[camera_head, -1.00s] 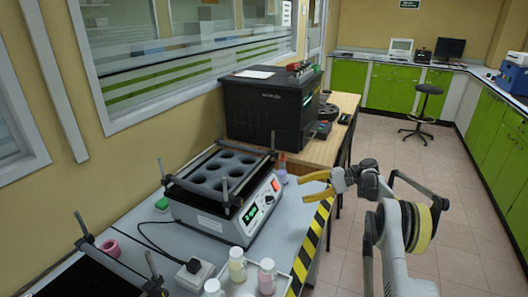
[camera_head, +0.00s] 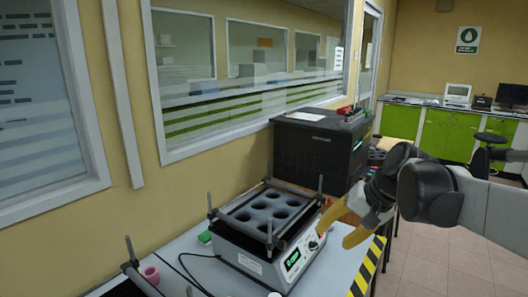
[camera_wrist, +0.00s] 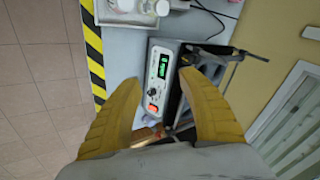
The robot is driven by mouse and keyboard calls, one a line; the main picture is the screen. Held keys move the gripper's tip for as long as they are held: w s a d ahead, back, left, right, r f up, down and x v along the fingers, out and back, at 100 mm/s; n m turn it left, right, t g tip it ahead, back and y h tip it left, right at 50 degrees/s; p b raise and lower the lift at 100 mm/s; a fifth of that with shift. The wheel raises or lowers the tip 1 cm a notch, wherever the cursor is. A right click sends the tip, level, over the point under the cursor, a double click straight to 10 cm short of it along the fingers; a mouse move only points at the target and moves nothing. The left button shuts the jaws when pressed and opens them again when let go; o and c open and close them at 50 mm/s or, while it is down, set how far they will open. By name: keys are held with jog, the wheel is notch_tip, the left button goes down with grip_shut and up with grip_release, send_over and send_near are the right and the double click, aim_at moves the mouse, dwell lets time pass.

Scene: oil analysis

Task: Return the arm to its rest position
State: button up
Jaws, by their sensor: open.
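My gripper (camera_head: 343,222) has yellow fingers and is in front of the right side of the shaker in the head view. In the wrist view my gripper (camera_wrist: 165,105) shows its two fingers spread wide with nothing between them. My grey arm reaches in from the right edge of the head view. The shaker (camera_head: 265,228) is a white-and-black box with round holes in its top and a lit green display. It also shows in the wrist view (camera_wrist: 158,80), beyond the open fingers.
A large black machine (camera_head: 310,155) stands behind the shaker. Yellow-black tape (camera_head: 368,268) marks the table's edge. A tray with bottles (camera_wrist: 130,10) shows in the wrist view. Green cabinets (camera_head: 448,135) stand at the back. The tiled floor right of the table looks clear.

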jog(key=s+d+f+n+t+h, duration=0.1)
jog(key=s+f+h, duration=0.1)
jog(key=s, duration=0.7)
jog(key=s+f+n+t+h, duration=0.2)
jog(key=s+f, duration=0.2)
jog(key=s, duration=0.6)
jog(key=shift+s+d+f+n, duration=0.25)
jog(key=shift+s+d+n, duration=0.05)
jog(key=shift+d, duration=0.1)
dwell(0.4)
